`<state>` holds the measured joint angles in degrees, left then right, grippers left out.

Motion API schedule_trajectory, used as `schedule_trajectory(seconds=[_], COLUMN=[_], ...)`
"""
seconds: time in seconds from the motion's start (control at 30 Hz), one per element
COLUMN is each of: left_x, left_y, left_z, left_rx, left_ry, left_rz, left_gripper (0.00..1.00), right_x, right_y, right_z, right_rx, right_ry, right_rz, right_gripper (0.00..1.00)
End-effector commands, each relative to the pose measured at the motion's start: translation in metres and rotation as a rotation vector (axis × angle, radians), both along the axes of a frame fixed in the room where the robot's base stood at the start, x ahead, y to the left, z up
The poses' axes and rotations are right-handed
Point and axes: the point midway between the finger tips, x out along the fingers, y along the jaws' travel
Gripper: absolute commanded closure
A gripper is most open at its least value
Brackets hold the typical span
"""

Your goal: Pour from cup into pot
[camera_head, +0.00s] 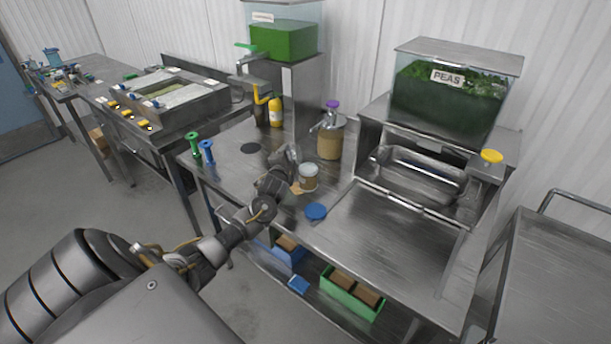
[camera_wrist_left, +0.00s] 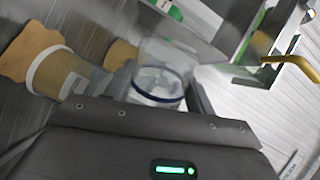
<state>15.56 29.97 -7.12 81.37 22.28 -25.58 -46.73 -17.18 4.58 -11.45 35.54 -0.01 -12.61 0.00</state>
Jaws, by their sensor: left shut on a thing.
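My left gripper (camera_head: 288,164) is over the steel table, close to a small whitish jar (camera_head: 308,178) on a tan base. In the left wrist view the gripper is shut on a clear cup (camera_wrist_left: 160,78) with a dark blue rim line. I cannot make out the cup in the head view, nor whether anything is in it. The jar also shows in the left wrist view (camera_wrist_left: 62,72), beside the cup and apart from it. A larger tan pot (camera_head: 331,139) with a metal pump and purple top stands behind the jar. My right gripper is out of view.
A blue disc (camera_head: 316,211) lies in front of the jar. A yellow bottle (camera_head: 275,113) stands behind the gripper. A steel pan (camera_head: 420,176) sits below the peas bin (camera_head: 449,98). Green and blue handled tools (camera_head: 207,152) stand at the left edge. The front right worktop is clear.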

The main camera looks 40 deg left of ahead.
Motion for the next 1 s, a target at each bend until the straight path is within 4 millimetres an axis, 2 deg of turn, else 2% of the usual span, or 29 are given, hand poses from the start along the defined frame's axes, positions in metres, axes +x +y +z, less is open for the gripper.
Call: schedule_trajectory(seconds=[0.17,0.27,0.37,0.5,0.6,0.63,0.8,0.87,1.0], left_x=[0.000,-0.003,-0.003,-0.005,-0.004,-0.006,-0.014,-0.017,-0.023], left_y=[0.001,0.006,0.006,0.008,0.009,0.010,0.025,0.031,0.041], left_z=[0.000,-0.005,-0.008,-0.021,-0.004,-0.016,-0.029,-0.017,-0.011], left_rx=[-0.018,-0.067,-0.156,-0.330,-0.469,-0.508,-0.717,-0.785,-0.933], left_ry=[-0.013,-0.044,-0.096,-0.202,-0.288,-0.309,-0.439,-0.482,-0.569], left_rz=[-0.002,0.000,0.001,0.002,0.002,0.003,0.003,0.002,0.002], left_gripper=[0.72,0.72,0.72,0.72,0.72,0.72,0.72,0.72,0.72], right_x=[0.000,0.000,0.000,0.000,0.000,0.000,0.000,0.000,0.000], right_y=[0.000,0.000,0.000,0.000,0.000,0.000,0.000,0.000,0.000], right_z=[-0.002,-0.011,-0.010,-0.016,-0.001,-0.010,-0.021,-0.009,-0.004], right_rx=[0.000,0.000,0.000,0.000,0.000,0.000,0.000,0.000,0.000], right_ry=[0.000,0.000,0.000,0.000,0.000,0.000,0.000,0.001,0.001], right_rz=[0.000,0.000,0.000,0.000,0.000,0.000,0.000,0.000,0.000], right_gripper=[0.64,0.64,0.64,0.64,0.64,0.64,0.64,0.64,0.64])
